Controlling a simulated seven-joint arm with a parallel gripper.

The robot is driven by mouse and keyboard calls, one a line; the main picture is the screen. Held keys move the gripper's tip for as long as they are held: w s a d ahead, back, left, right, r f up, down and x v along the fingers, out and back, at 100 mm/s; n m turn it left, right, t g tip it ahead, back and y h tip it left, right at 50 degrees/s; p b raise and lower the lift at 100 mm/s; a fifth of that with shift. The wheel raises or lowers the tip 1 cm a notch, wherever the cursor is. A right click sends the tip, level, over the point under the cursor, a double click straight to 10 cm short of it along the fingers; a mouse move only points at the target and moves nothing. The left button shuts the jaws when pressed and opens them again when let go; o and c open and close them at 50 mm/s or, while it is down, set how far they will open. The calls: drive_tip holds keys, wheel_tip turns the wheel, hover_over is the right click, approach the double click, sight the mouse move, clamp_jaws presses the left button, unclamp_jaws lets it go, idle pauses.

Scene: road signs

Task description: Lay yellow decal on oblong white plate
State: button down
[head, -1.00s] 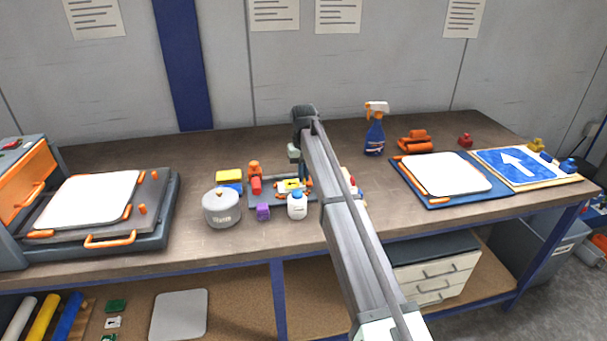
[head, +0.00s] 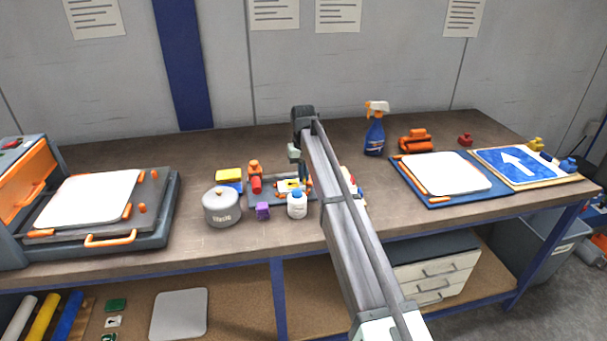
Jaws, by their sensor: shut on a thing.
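My gripper (head: 301,178) hangs from the arm's far end, low over a small grey tray (head: 262,203) at the middle of the bench. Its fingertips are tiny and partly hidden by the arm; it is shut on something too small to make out. A small yellow and white patch (head: 284,185) shows at the tray beside the fingertips; I cannot tell if it is the yellow decal. One white rounded plate (head: 447,173) lies on a blue mat (head: 440,202) at the right. Another white plate (head: 90,198) lies on the orange-handled press at the left.
Near the tray stand a grey pot (head: 221,207), a white bottle (head: 297,205), a purple block (head: 263,211) and a yellow-and-blue sponge stack (head: 229,180). A spray bottle (head: 375,135) stands behind. A blue arrow sign (head: 518,164) lies at far right. Bench between pot and press is clear.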

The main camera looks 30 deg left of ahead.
drive_tip(key=shift+f, duration=0.1)
idle(0.3)
drive_tip(key=c, duration=0.5)
unclamp_jaws()
idle(0.6)
drive_tip(key=shift+r, duration=3.55)
